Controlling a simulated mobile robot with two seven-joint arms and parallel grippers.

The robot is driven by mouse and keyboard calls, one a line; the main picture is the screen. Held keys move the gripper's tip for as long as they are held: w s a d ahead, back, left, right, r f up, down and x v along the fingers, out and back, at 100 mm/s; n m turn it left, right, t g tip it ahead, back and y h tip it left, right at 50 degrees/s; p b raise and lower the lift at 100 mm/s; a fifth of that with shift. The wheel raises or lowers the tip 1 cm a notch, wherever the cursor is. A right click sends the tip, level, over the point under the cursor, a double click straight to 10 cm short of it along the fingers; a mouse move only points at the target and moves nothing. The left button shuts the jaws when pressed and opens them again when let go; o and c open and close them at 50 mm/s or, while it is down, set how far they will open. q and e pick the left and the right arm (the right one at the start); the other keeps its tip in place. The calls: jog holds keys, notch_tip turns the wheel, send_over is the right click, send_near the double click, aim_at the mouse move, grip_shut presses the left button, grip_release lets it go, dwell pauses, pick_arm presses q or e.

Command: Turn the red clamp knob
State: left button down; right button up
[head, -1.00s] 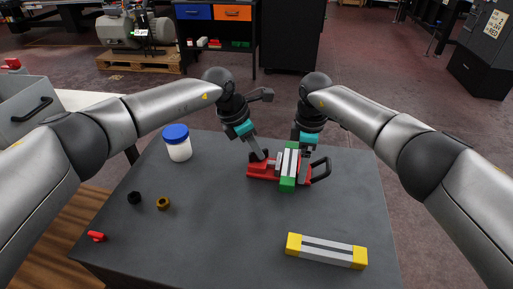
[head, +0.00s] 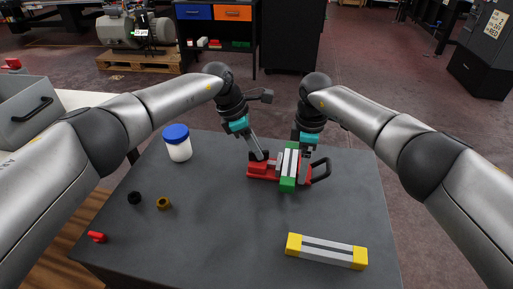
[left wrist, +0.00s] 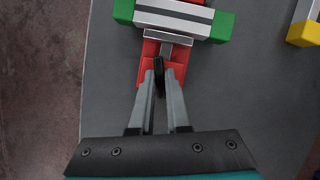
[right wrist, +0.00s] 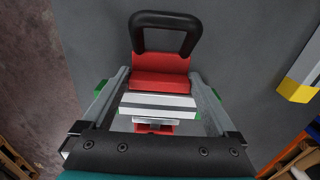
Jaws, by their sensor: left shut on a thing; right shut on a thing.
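The red clamp (head: 260,173) lies on the dark table, with a black loop handle (head: 321,170) at its right end. A grey-and-white bar with green ends (head: 288,183) lies across its middle. My left gripper (head: 262,158) is shut on the clamp's dark upright knob; this knob (left wrist: 158,76) shows between the fingers in the left wrist view. My right gripper (head: 304,165) is shut on the clamp's red block (right wrist: 160,80) at the handle end, its fingers on either side. The fingers partly hide the clamp in both wrist views.
A white jar with a blue lid (head: 177,145) stands behind left. A black nut (head: 134,198), a brass nut (head: 163,203) and a small red part (head: 97,236) lie at left. A yellow-ended bar (head: 326,250) lies at front right. The table's front middle is clear.

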pick_arm(q)
jog(key=shift+r+m, duration=0.1)
jog(key=shift+m, duration=0.5)
jog(key=c, duration=0.9)
grip_release()
jog(key=v, duration=1.2)
jog(key=shift+w, duration=0.2)
jog(key=shift+o, duration=0.3)
